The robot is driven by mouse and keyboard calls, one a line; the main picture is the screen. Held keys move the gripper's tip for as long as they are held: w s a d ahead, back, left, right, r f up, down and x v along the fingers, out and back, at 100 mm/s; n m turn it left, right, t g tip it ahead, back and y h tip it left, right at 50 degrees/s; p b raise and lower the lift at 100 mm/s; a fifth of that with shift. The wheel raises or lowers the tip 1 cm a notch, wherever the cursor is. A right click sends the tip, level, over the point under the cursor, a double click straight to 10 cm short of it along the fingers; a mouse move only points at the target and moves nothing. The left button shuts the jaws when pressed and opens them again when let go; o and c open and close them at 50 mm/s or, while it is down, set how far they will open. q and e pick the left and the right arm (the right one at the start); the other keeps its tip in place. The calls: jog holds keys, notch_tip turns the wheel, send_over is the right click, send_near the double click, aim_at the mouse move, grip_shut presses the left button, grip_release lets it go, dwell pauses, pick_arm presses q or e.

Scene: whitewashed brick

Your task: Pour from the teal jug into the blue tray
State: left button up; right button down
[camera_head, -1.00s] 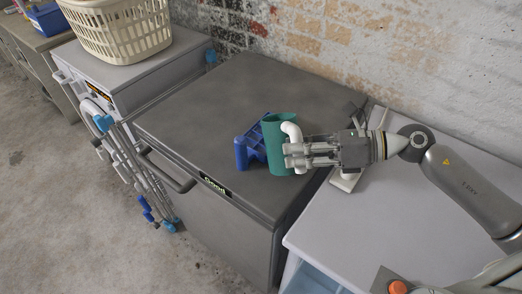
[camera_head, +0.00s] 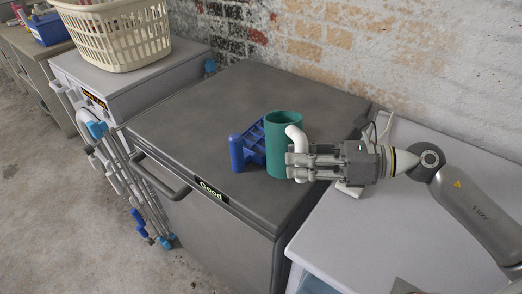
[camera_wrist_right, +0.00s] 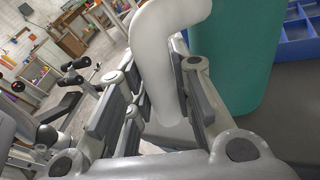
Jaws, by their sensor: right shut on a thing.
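The teal jug (camera_head: 284,152) looks upright at the front right of the grey chest lid, its open mouth facing up. Whether its base touches the lid I cannot tell. My right gripper (camera_head: 292,166) comes in from the right and is shut on the jug's white handle (camera_head: 298,139). In the right wrist view the handle (camera_wrist_right: 160,60) runs between the fingers, with the jug wall (camera_wrist_right: 235,60) beside it. The blue tray (camera_head: 238,155), with divided compartments, lies just left of the jug, partly hidden behind it. The jug's contents are not visible. My left gripper is not in view.
The grey chest lid (camera_head: 230,105) is clear behind and left of the tray. A white surface (camera_head: 400,220) adjoins on the right, with a white object (camera_head: 350,189) near my gripper. A laundry basket (camera_head: 120,40) stands far left; the brick wall (camera_head: 340,40) is behind.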

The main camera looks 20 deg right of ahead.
aim_at(302, 141)
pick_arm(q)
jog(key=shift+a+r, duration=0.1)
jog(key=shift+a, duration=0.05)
pick_arm(e)
jog(key=shift+f, duration=0.35)
jog(key=shift+w+r+p, duration=0.1)
jog(key=shift+r+p, duration=0.45)
jog(key=shift+p, duration=0.05)
jog(key=shift+w+d+r+p, duration=0.15)
jog(key=shift+r+p, duration=0.3)
jog(key=shift+r, duration=0.35)
jog(key=shift+r+p, duration=0.75)
jog(key=shift+r, duration=0.55)
pick_arm(q)
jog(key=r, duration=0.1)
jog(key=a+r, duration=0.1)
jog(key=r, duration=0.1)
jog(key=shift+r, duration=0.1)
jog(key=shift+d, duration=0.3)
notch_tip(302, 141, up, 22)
jog(key=p, duration=2.1)
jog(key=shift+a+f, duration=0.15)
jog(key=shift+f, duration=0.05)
pick_arm(e)
notch_tip(302, 141, up, 13)
jog(key=s+m+t+h, duration=0.1)
jog(key=s+m+t, duration=0.1)
